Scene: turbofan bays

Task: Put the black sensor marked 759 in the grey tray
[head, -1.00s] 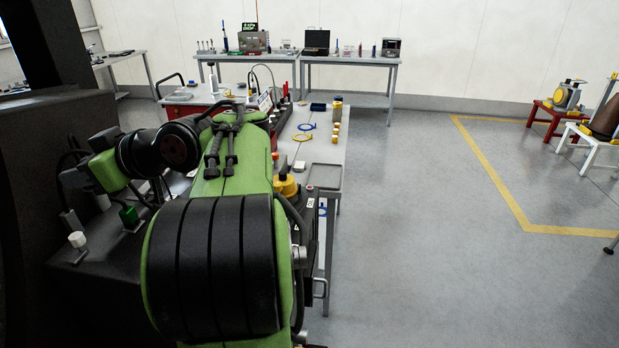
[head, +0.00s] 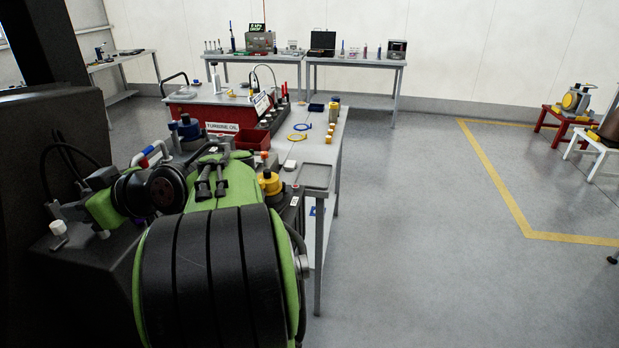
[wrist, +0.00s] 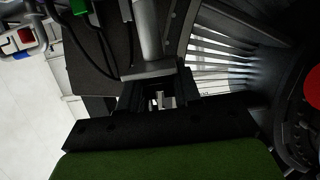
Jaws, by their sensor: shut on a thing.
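In the wrist view my gripper (wrist: 157,98) is shut on a dark piece, apparently the black sensor, largely hidden between the dark fingers. No marking 759 can be read on it. A grey cylinder (wrist: 149,35) rises just beyond the fingertips; whether it belongs to the held piece I cannot tell.
The long bench (head: 318,150) carries a yellow-topped object (head: 269,182) beside the tray, a red bin (head: 252,138), blue and yellow rings, and a red box lettered TURBINE OIL (head: 222,126). Equipment tables stand along the back wall. The floor (head: 420,230) to the right is clear.

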